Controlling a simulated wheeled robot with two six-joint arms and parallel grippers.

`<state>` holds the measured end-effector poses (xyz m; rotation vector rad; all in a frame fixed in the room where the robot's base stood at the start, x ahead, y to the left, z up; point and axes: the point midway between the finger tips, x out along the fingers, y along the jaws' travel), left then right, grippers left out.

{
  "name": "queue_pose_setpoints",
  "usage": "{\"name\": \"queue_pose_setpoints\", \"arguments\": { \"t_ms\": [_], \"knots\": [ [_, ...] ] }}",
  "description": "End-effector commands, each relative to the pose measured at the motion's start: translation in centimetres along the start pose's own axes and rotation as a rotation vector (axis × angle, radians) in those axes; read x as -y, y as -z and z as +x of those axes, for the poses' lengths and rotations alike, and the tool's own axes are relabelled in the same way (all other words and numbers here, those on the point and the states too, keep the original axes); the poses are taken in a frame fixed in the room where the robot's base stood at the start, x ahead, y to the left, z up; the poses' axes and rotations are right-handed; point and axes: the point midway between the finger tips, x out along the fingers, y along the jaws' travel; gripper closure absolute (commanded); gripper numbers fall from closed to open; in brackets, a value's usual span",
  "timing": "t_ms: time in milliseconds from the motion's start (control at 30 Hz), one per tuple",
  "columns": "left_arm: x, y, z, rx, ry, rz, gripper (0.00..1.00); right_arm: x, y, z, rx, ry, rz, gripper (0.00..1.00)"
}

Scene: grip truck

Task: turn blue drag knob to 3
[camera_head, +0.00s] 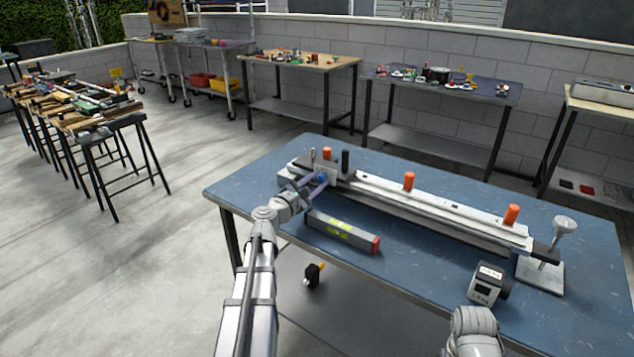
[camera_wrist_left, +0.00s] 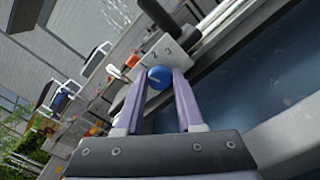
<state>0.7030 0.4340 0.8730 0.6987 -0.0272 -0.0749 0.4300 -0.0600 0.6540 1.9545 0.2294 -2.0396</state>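The blue drag knob (camera_head: 322,178) sits on the front face of the left end of a long white rail device (camera_head: 430,207) on the blue table. In the left wrist view the round blue knob (camera_wrist_left: 158,79) lies between the two purple fingertips of my left gripper (camera_wrist_left: 160,82). The fingers touch or nearly touch both its sides. The light plate (camera_wrist_left: 158,52) behind it bears small dark marks like digits; I cannot read the setting surely. In the head view my left gripper (camera_head: 314,184) reaches the knob from the left front. My right gripper's fingers are out of view.
A dark box with green labels and a red end (camera_head: 342,232) lies in front of the rail. A small meter (camera_head: 487,283) and a metal stand (camera_head: 541,273) are at the right. Orange handles (camera_head: 409,181) rise from the rail. The front middle of the table is clear.

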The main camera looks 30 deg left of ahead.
Motion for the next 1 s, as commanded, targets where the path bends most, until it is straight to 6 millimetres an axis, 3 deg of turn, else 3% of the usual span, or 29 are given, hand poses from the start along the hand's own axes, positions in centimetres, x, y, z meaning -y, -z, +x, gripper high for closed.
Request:
{"name": "queue_pose_setpoints", "arguments": {
  "t_ms": [167, 633, 1000],
  "knots": [
    [0.01, 0.00, -0.01, 0.000, 0.000, 0.000, 1.00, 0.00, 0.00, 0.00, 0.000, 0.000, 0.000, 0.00],
    [0.00, 0.00, -0.01, 0.000, 0.000, 0.058, 1.00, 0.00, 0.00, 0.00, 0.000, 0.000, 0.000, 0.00],
    [-0.03, -0.02, -0.02, 0.000, 0.000, 0.353, 1.00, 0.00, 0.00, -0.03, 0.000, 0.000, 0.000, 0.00]
  ]
}}
